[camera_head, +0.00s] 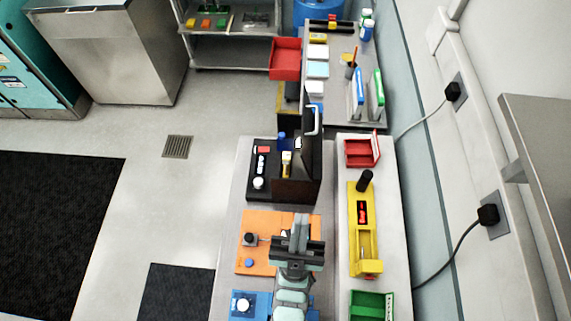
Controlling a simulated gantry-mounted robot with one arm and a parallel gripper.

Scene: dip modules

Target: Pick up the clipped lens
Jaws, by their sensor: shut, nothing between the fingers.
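My gripper (300,222) is above the right part of the orange board (256,224), with its two grey fingers close together and nothing seen between them. My arm hides part of that board. I cannot pick out the clipped lens with certainty. The orange board carries a small dark module (249,240) and a blue round knob (249,263), both left of my gripper.
A yellow fixture (370,237), red box (359,152) and green bin (372,306) are on the right bench. A blue board (237,310) is in front.

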